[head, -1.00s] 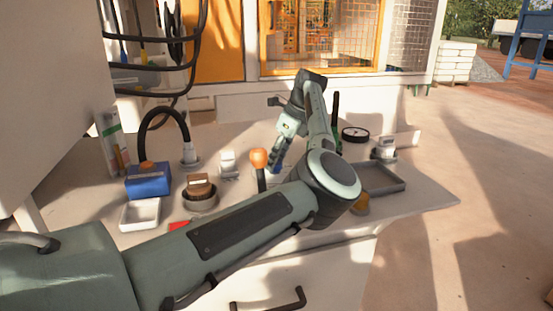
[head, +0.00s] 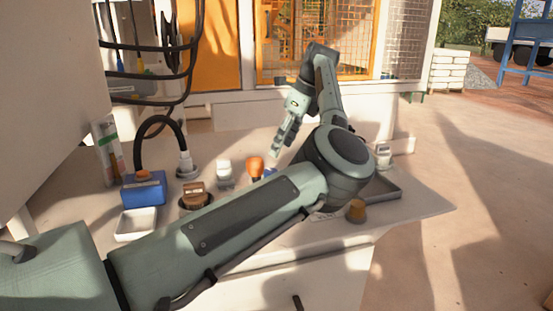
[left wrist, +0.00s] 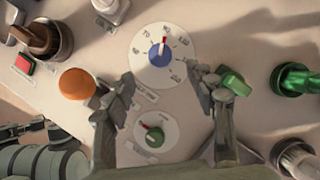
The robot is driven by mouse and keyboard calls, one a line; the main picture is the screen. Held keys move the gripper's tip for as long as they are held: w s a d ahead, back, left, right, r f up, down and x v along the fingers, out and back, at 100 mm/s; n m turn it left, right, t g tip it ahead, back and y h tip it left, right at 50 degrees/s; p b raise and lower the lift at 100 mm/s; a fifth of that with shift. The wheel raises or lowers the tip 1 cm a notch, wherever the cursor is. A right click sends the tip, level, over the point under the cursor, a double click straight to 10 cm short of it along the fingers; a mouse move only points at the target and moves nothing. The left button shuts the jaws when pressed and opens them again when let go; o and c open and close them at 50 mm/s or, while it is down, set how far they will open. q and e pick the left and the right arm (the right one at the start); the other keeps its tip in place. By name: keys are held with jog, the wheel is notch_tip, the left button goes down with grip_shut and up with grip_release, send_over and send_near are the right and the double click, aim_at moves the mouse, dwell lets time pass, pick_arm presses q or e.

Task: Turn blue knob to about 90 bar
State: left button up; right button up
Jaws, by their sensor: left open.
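The blue knob (left wrist: 161,54) sits in the middle of a round white dial (left wrist: 137,56) with printed numbers, in the left wrist view. Its red pointer points up in that picture, near the top of the number scale; the small digits are hard to read exactly. In the head view a bit of the blue knob (head: 269,172) shows beside the orange-topped lever. My left gripper (left wrist: 166,92) is open and empty. Its fingers are apart, below the blue knob in the wrist picture, and do not hold it. In the head view the left gripper (head: 275,152) hangs above the panel. My right gripper is not seen.
A smaller dial with a green knob (left wrist: 154,137) lies between the fingers in the wrist picture. The orange-topped lever (left wrist: 77,84) and a green block (left wrist: 235,82) flank the fingers. A blue box (head: 143,189) and white tray (head: 136,224) stand left.

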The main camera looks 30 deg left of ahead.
pick_arm(q)
jog(key=shift+v, duration=1.8)
